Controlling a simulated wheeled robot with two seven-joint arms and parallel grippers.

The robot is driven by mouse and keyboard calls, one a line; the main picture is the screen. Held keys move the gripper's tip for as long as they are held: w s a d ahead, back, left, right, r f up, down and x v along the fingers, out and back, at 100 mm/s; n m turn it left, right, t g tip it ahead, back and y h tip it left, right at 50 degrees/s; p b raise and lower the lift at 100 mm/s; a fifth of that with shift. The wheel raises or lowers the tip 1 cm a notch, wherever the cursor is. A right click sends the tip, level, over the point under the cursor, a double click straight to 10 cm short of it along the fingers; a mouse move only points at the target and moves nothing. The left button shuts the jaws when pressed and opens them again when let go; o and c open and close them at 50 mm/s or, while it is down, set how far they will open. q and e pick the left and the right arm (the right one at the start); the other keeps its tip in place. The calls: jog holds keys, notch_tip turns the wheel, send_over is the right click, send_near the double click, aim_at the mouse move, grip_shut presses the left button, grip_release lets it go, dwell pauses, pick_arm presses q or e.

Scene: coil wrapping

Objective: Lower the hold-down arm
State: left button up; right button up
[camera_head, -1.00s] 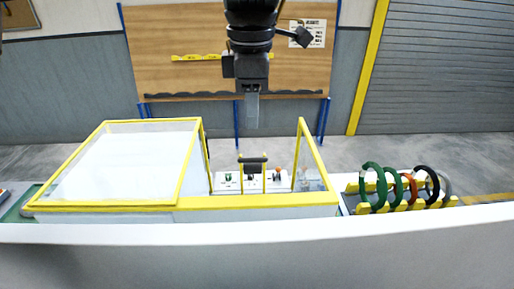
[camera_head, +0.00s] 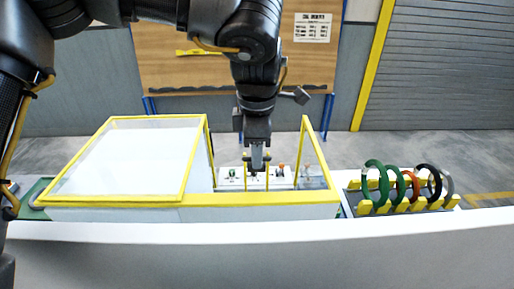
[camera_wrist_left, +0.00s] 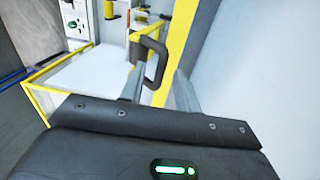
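My left gripper (camera_head: 258,164) points down into the open part of the yellow-framed machine (camera_head: 260,199). It is over the spot between two upright yellow bars. In the left wrist view, a dark loop-shaped handle (camera_wrist_left: 151,52), seemingly that of the hold-down arm, stands at the fingertips. The two grey fingers (camera_wrist_left: 160,88) are apart, with the handle between or just beyond them; I cannot tell if they touch it. In the head view my gripper hides most of the handle. My right gripper is not in view.
A clear-topped cover (camera_head: 130,160) in a yellow frame fills the machine's left side. A control panel (camera_head: 283,178) with small knobs sits behind the opening. Several coils, one of them green (camera_head: 375,185), stand on a rack at the right. A white ledge (camera_head: 300,228) runs along the front.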

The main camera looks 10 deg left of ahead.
pick_arm(q)
grip_shut()
